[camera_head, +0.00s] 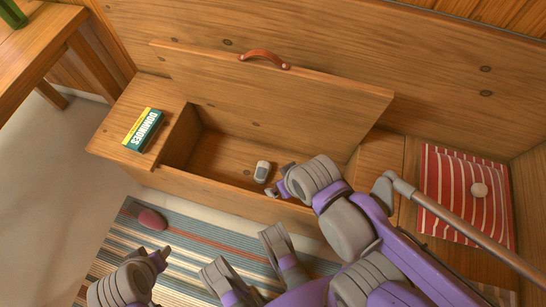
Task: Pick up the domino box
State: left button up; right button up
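The domino box (143,130) is green with a yellow and white label. It lies flat on the left top of the wooden bench (118,122), beside the open compartment, with its label up. My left gripper (155,260) is low at the left, over the rug and well apart from the box. Its fingers are too small and foreshortened to tell open from shut. My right gripper (280,180) is at the compartment's front right, with its small fingertips apart and nothing visible between them. It is well to the right of the box.
The bench lid (290,95) stands raised, with a leather pull (264,58) on its top edge. A small grey-white object (262,172) lies in the compartment. A striped cushion (464,190) is at right, a wooden table (42,45) at left. A reddish object (152,219) lies on the rug (190,238).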

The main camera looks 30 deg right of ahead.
aim_at(143, 131)
jog(key=i+j, duration=0.2)
jog(key=j, duration=0.2)
jog(key=i+j+u, duration=0.1)
jog(key=i+j, duration=0.15)
jog(key=j, duration=0.15)
jog(key=i+j, duration=0.2)
jog(key=j, duration=0.2)
